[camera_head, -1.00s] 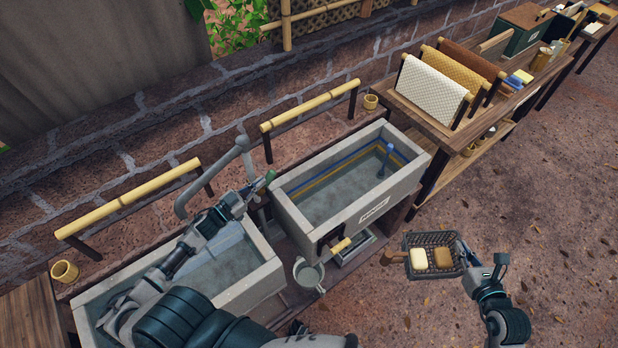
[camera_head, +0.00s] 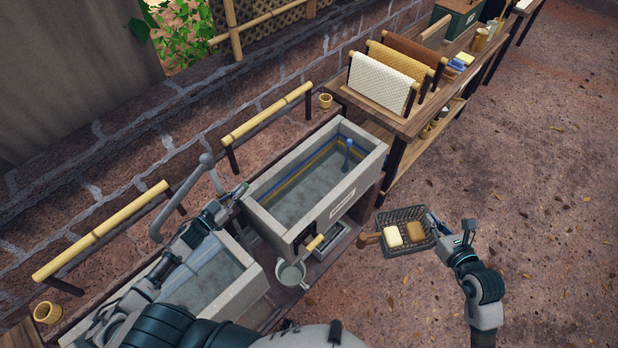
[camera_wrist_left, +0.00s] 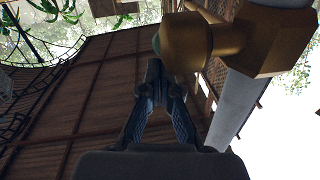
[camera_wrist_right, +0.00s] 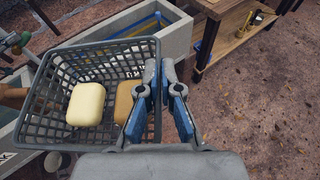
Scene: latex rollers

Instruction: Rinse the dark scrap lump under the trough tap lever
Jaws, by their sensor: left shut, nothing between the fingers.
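A dark wire basket (camera_head: 385,217) is held above the ground in front of the right trough. In it lie a pale cream lump (camera_head: 394,236) and a brown, darker lump (camera_head: 413,232), side by side. My right gripper (camera_wrist_right: 163,85) is shut on the basket's rim, beside the brown lump, which it partly hides. My left gripper (camera_head: 238,196) is shut and empty, up at the grey tap (camera_head: 188,188) over the left trough (camera_head: 240,293). In the left wrist view its fingertips are close to a brass tap fitting (camera_wrist_left: 225,45); contact is unclear. I cannot make out running water.
The right trough (camera_head: 364,178) holds water. Bamboo rails (camera_head: 265,115) line the wall.

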